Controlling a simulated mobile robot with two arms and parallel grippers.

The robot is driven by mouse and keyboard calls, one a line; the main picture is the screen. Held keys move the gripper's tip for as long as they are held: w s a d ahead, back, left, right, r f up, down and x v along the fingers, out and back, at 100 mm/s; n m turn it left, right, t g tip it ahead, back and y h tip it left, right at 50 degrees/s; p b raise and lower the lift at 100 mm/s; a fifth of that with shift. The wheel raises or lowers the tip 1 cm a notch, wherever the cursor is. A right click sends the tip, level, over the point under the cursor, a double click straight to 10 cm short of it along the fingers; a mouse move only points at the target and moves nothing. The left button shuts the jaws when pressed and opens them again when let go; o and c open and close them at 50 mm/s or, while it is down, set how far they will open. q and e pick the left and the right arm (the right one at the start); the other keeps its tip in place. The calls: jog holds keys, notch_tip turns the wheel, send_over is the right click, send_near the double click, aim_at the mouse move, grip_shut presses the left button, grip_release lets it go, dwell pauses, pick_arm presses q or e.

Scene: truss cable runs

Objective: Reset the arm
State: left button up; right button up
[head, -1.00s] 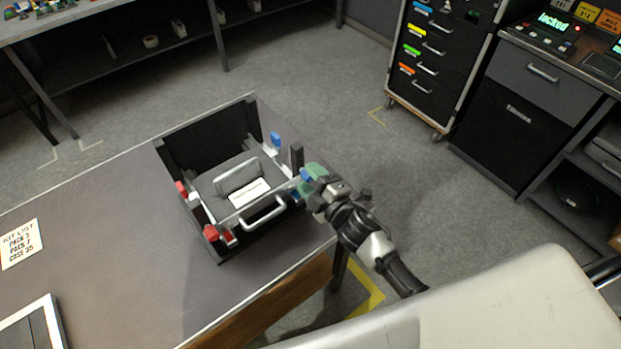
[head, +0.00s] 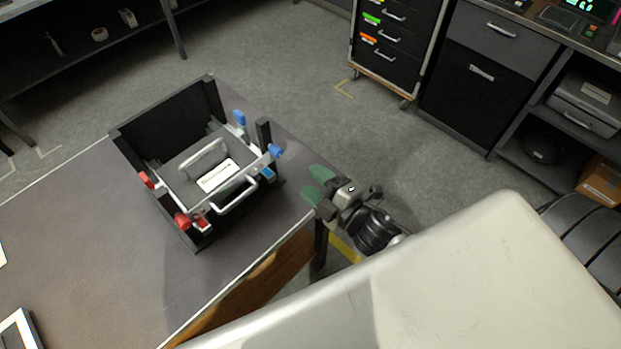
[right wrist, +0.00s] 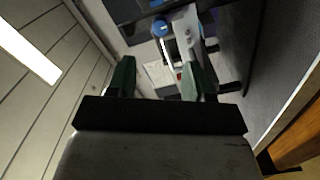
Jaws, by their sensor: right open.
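My right gripper (head: 317,186) is open and empty, with green fingers, beside the right edge of the table. It is to the right of a black frame holding a grey case (head: 200,172) with silver handles and a white label, and it is apart from it. In the right wrist view the green fingers (right wrist: 160,80) stand apart, with part of the silver front and a blue knob (right wrist: 160,28) seen beyond them. My left gripper is not in view.
The black frame (head: 128,150) stands on the brown table (head: 90,235), with red knobs (head: 182,221) and blue knobs (head: 276,151). A drawer cart (head: 385,48) and a dark cabinet (head: 478,90) stand at the back right. Open floor lies behind the table.

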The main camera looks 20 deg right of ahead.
dwell(0.3)
jog(key=s+d+f+m+g+h, duration=0.2)
jog(key=s+f+m, duration=0.1)
jog(key=f, duration=0.7)
jog(key=s+d+f+m+g+h, duration=0.1)
jog(key=s+f+m+g, duration=0.2)
jog(key=f, duration=0.6)
jog(key=s+d+f+m+g+h, duration=0.2)
jog(key=s+f, duration=0.1)
jog(key=f, duration=0.7)
jog(key=s+f+m+g, duration=0.2)
jog(key=s+f, duration=0.3)
jog(key=s, duration=0.3)
jog(key=s+f+m+g, duration=0.2)
jog(key=s+f+g, duration=0.2)
jog(key=s, duration=0.4)
jog(key=s+f+m+g+h, duration=0.1)
jog(key=s+f+m+g, duration=0.1)
jog(key=s+f, duration=0.4)
jog(key=shift+s+f+m+g, duration=0.15)
jog(key=shift+s+m+g, duration=0.25)
jog(key=shift+s, duration=0.75)
